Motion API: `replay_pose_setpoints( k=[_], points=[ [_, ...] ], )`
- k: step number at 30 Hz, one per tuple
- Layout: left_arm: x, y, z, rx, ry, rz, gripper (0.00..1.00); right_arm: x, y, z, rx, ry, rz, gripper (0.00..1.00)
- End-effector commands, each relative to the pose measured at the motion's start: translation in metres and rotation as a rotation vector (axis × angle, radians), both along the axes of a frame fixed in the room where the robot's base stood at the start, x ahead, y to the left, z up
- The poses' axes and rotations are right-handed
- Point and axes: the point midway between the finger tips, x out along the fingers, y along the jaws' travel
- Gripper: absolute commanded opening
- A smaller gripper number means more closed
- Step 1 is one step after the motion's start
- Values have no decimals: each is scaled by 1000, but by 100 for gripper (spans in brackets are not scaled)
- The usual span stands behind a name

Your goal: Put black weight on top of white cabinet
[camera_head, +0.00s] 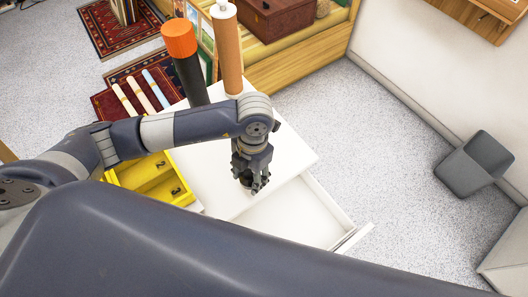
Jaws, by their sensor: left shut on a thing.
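The white cabinet (290,152) stands in the middle of the head view, with a drawer (300,215) pulled open toward the lower right. My left gripper (252,187) points down over the cabinet top near its front edge. It is shut on a small dark thing that appears to be the black weight (245,182). The fingers hide most of it, and I cannot tell whether it touches the top. My right gripper is not in view.
A yellow organizer (150,181) sits left of the cabinet. A black cylinder with an orange top (180,42) and a brown roll (228,50) stand behind it. A grey bin (474,163) is at the right. Carpet between cabinet and bin is clear.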

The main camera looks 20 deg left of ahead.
Motion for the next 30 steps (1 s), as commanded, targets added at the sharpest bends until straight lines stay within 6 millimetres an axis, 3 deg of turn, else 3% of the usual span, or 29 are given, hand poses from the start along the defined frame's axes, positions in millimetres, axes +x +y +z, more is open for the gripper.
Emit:
replay_pose_setpoints(
  k=[6,12,18,25,30],
  points=[
    [45,-13,-3,0,-1,1,15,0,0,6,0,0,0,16],
    [74,-20,-6,0,-1,0,15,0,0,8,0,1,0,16],
    [83,-22,-9,0,0,-2,15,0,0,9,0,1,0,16],
    [81,-22,-38,0,3,0,15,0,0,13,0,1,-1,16],
    [82,-22,-43,0,-1,-2,15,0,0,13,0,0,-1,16]
  ],
)
